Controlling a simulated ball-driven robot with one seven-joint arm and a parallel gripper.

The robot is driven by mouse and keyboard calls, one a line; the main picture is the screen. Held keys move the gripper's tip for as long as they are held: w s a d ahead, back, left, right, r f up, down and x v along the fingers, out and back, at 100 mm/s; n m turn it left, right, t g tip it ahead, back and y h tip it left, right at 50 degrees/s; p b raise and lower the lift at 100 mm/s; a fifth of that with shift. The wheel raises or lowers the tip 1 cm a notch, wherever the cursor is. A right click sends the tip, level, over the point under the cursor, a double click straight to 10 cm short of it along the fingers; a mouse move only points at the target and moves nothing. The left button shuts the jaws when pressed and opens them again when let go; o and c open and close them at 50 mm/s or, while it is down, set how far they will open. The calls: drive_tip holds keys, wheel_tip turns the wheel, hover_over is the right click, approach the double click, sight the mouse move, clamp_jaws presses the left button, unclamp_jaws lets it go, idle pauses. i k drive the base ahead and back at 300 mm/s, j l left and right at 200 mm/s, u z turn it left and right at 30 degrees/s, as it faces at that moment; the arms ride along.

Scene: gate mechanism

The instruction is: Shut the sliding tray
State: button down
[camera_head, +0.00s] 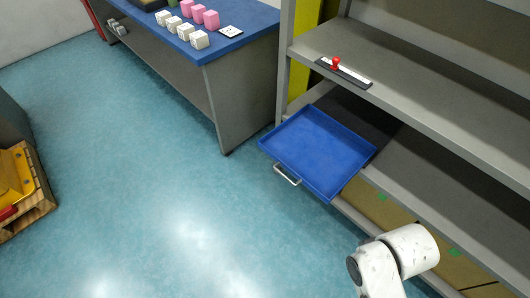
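The blue sliding tray (318,150) sticks out of the grey shelf unit, over the floor. Its rear part lies over a dark surface on the shelf. A metal handle (287,175) is on its front edge, facing the lower left. The tray looks empty. A white link of my arm shows at the lower right, below the tray and apart from it. My gripper is not in view.
The shelf unit (440,65) fills the right side, with a red knob (336,62) on a dark strip above the tray. A blue-topped table (245,22) with pink and white blocks stands behind. A wooden crate (22,190) is at the left edge. The floor in front of the tray is clear.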

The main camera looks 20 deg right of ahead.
sight(322, 153)
drive_tip(key=i+l, duration=0.15)
drive_tip(key=i, duration=0.35)
drive_tip(key=i+l+u, duration=0.15)
drive_tip(key=i, duration=0.35)
